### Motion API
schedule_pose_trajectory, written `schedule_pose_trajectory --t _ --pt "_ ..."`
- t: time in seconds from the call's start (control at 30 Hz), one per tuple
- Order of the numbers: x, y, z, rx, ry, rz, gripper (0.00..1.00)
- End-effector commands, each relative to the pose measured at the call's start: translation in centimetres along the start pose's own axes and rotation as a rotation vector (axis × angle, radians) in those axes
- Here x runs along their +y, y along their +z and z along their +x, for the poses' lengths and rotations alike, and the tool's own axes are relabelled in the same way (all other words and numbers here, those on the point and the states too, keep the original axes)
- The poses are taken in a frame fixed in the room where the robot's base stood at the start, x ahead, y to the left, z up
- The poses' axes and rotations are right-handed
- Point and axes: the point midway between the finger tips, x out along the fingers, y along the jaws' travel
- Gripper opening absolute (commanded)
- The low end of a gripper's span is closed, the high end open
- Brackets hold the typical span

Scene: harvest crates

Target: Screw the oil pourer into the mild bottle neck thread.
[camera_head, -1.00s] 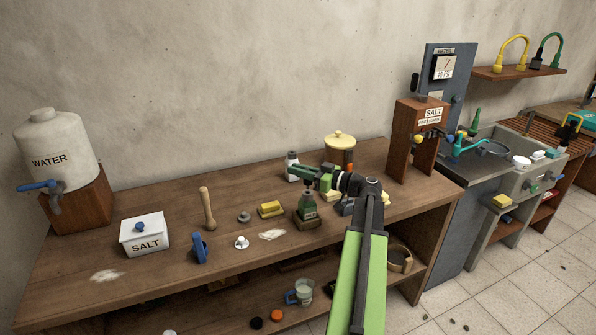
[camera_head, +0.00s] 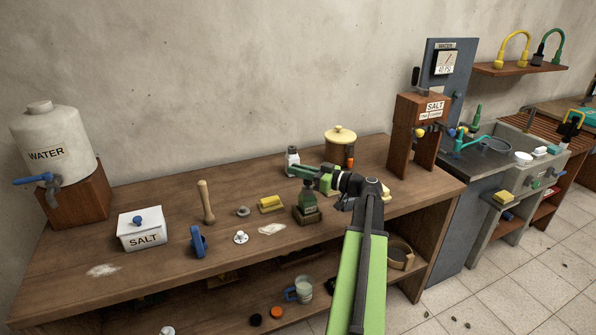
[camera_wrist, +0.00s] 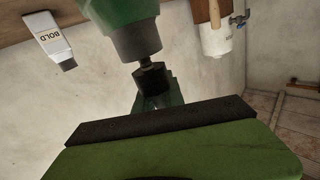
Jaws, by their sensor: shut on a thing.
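The mild bottle (camera_head: 308,200) is green with a pale label and stands upright in a dark holder on the bench. My gripper (camera_head: 310,174) is right above its neck. In the wrist view, the green bottle (camera_wrist: 118,15) comes in from the top with its grey neck collar (camera_wrist: 135,42) towards my gripper. The oil pourer (camera_wrist: 152,76) is dark, and my gripper is shut on it. Its narrow end meets the neck opening. I cannot tell how far it sits in the thread. Part of the pourer is hidden by the green finger.
A white BOLD bottle (camera_wrist: 52,38) stands close behind; in the head view it is a pale bottle (camera_head: 292,160). A yellow-lidded pot (camera_head: 340,142) stands behind my arm.

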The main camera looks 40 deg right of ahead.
Motion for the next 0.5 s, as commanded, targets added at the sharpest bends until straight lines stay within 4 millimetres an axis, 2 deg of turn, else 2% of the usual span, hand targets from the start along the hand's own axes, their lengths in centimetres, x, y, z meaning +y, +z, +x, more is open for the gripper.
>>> schedule_pose_trajectory --t 0.17,0.2,0.33,0.4,0.5 --pt "0.05 0.58 0.0 0.0 0.0 0.0 0.0" --pt "0.05 0.5 0.0 0.0 0.0 0.0 0.16" --pt "0.03 0.44 0.0 0.0 0.0 0.0 0.33" --pt "0.04 0.44 0.0 0.0 0.0 0.0 0.39" --pt "0.04 0.44 0.0 0.0 0.0 0.0 0.39"
